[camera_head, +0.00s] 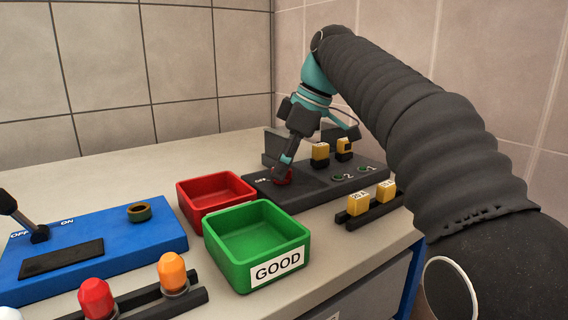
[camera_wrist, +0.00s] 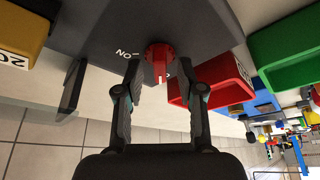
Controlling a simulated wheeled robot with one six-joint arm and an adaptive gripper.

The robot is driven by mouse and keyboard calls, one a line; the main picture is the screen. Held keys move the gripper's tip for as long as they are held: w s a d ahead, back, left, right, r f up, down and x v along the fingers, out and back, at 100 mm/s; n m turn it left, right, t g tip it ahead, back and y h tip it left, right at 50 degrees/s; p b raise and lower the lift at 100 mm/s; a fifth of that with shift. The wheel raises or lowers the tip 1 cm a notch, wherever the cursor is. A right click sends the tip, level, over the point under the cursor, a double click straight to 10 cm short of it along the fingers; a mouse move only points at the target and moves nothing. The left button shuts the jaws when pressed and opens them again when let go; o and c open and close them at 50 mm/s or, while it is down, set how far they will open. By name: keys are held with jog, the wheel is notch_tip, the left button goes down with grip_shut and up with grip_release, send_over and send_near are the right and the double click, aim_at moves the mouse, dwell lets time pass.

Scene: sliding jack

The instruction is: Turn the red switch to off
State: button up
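The red switch (camera_wrist: 160,52) is a round knob with a raised grip bar on a dark grey panel. In the wrist view its bar points down the picture. An "ON" label shows upside down left of it. My gripper (camera_wrist: 161,66) is open, with one fingertip on each side of the switch and a visible gap to both. In the head view my gripper (camera_head: 287,163) reaches down over the red switch (camera_head: 284,178) and partly hides it. An "OFF" label shows left of the switch there.
The grey panel (camera_head: 317,189) also carries yellow blocks (camera_head: 320,151) at its back. A red bin (camera_head: 190,205) and a green bin (camera_head: 228,260) stand left of it. Yellow blocks sit in a black rack (camera_head: 372,214) in front. A blue panel (camera_head: 110,240) is at the left.

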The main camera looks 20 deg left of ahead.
jog(key=v, duration=0.7)
jog(key=shift+r, duration=0.2)
jog(key=shift+d, duration=0.1)
dwell(0.3)
